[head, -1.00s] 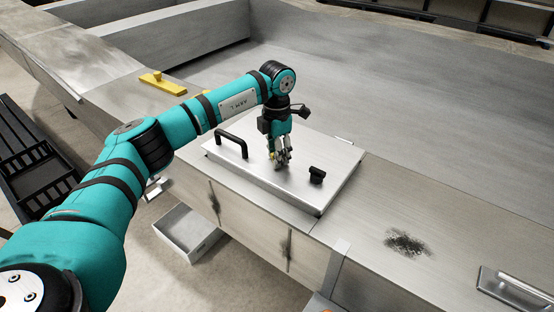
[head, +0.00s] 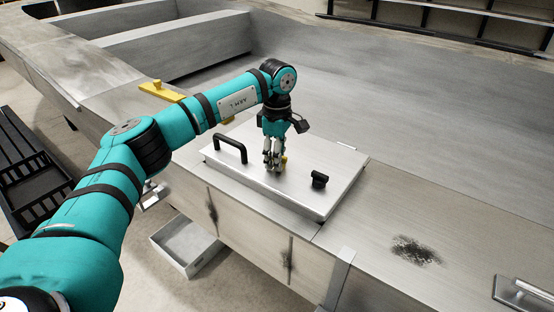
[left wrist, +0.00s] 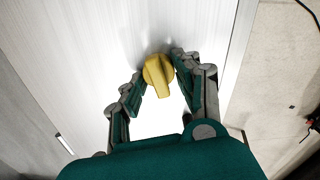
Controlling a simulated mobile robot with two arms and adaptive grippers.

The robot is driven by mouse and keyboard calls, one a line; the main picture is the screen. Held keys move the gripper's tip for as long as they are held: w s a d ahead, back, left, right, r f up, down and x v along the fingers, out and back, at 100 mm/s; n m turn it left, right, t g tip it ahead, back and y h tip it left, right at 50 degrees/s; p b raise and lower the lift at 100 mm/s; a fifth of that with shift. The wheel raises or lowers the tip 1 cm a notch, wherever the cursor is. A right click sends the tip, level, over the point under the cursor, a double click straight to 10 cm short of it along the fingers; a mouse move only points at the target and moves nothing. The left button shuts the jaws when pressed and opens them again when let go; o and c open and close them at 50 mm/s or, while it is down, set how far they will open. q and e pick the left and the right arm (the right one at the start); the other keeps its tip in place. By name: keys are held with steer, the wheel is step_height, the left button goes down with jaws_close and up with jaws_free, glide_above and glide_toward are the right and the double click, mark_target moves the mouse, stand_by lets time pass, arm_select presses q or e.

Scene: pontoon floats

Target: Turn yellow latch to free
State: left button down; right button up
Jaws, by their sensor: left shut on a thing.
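The yellow latch (left wrist: 157,72) is a round knob with a raised grip bar, standing on a metal lid (head: 300,150). In the left wrist view it sits between the fingertips of my left gripper (left wrist: 163,82). In the head view my left gripper (head: 273,164) points straight down at the lid, and a bit of yellow (head: 284,160) shows at the right of its fingers. The gripper is shut on the latch; the fingers hide most of it in the head view. The latch's exact angle is hard to tell there. My right gripper is not in view.
A black handle (head: 230,147) and a black knob (head: 319,180) stand on the lid, left and right of the gripper. A yellow piece (head: 161,91) lies on the deck at the left. An open metal box (head: 186,247) is on the floor.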

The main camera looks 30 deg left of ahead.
arm_select(q)
steer(key=shift+w+r+m, duration=0.1)
steer(key=shift+w+m, duration=0.05)
steer(key=shift+m, duration=1.15)
steer(key=c, duration=1)
jaws_free()
steer(key=shift+o, duration=0.2)
step_height(320, 180, up, 12)
